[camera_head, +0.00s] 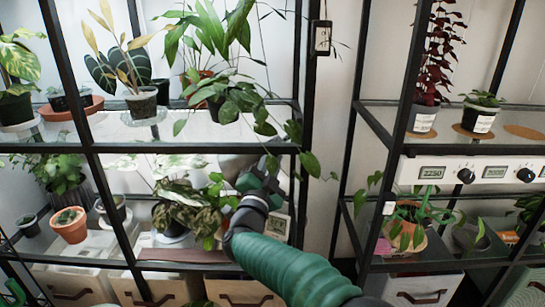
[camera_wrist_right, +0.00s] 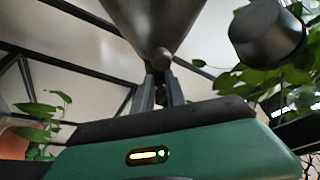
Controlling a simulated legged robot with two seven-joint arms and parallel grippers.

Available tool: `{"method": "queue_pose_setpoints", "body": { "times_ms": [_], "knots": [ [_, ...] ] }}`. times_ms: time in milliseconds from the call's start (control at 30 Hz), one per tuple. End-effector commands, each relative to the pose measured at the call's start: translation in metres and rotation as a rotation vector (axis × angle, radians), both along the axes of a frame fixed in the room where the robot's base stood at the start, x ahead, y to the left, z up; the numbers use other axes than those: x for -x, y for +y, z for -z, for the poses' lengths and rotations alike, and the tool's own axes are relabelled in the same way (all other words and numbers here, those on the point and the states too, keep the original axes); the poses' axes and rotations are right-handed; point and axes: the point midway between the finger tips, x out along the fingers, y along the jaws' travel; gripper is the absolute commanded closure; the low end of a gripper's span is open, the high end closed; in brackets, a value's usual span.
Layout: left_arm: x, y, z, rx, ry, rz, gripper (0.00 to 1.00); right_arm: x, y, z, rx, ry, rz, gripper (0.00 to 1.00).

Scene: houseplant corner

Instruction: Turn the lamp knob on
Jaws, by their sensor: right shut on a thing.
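A dark grey cone-shaped lamp shade (camera_wrist_right: 150,20) fills the top of the right wrist view, narrowing toward my gripper. A small rounded knob (camera_wrist_right: 162,57) shows at its narrow end. My right gripper (camera_wrist_right: 162,85) is shut there, its two dark fingers upright and close together at the knob; the exact contact is hard to see.
Leafy plants (camera_head: 190,205) crowd the lower shelf close to my right gripper, and trailing leaves (camera_head: 270,115) hang above it. Black rack posts (camera_head: 310,80) stand nearby. A white panel (camera_head: 495,171) with displays and black knobs is on the right rack. A black blunt object (camera_wrist_right: 266,35) is close by in the wrist view.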

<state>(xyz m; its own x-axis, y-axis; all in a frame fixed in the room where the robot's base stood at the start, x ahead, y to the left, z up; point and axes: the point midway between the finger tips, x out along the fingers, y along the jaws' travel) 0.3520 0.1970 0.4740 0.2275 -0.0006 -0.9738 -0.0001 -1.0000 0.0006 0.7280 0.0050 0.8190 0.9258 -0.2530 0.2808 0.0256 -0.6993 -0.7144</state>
Motion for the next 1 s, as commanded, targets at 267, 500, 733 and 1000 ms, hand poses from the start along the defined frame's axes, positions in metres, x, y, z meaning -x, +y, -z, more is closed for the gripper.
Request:
{"method": "queue_pose_setpoints", "body": {
  "times_ms": [267, 500, 733, 1000],
  "knots": [
    [0.0, 0.0, -0.0017, 0.0, 0.0, 0.0, 0.64, 0.0001, 0.0012, 0.0007, -0.023, 0.0, -0.002, 1.0],
    [0.0, 0.0, -0.0016, 0.0, 0.0, 0.0, 0.64, 0.0001, 0.0012, 0.0007, -0.022, 0.001, -0.001, 1.0],
    [0.0, 0.0, -0.0016, 0.0, 0.0, 0.0, 0.64, 0.0001, 0.0007, 0.0004, -0.022, 0.001, -0.001, 0.75],
    [-0.0001, 0.0, -0.0005, 0.0, 0.0, 0.0, 0.64, -0.0012, -0.0008, 0.0025, -0.022, 0.0, 0.0, 0.75]
  ]
}}
